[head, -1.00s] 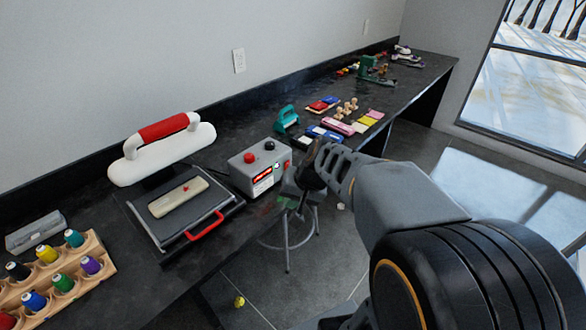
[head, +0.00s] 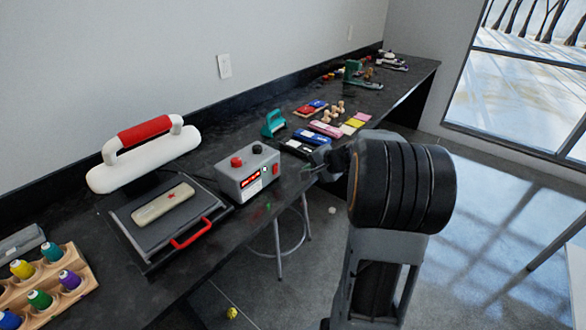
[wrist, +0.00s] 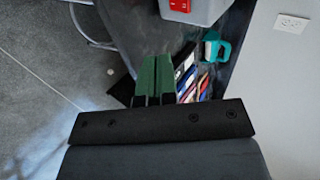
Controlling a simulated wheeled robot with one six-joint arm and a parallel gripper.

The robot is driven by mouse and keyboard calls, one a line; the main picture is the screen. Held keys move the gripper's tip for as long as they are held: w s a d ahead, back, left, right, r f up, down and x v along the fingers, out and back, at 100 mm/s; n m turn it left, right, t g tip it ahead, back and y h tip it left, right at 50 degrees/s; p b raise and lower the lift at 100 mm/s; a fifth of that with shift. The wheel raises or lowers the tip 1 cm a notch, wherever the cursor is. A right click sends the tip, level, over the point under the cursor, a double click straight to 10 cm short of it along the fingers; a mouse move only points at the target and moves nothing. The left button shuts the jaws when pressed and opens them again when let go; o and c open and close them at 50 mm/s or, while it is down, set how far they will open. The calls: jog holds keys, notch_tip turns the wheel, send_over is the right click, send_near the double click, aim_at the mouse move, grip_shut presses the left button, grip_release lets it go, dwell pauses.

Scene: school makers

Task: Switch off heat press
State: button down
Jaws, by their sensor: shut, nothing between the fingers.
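The heat press has a white upper part with a red handle (head: 144,130), raised over a dark lower plate (head: 122,210) with a red front handle (head: 190,236). A beige piece with a small red mark (head: 163,203) lies on the plate. Right of it is the grey control box (head: 232,184), with a red button (head: 236,162), a dark-topped knob (head: 257,148) and a lit red display (head: 251,181). In the wrist view, part of the box (wrist: 206,10) shows at the top. My gripper (head: 310,170) is right of the box, apart from it; its green fingers (wrist: 156,62) are together and empty.
A teal tool (head: 273,123) and several coloured pads (head: 325,130) lie on the dark counter beyond the box. A spool rack (head: 82,283) stands at the left. A stool (head: 279,262) is below the counter edge. Open floor lies right.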

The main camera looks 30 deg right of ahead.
aim_at(276, 170)
jog(key=x, duration=0.9)
jog(key=w, duration=0.1)
jog(key=w+a, duration=0.1)
jog(key=shift+w+a+r+p, duration=0.1)
jog(key=shift+w+p, duration=0.25)
jog(key=shift+w+a, duration=0.25)
jog(key=shift+w, duration=0.35)
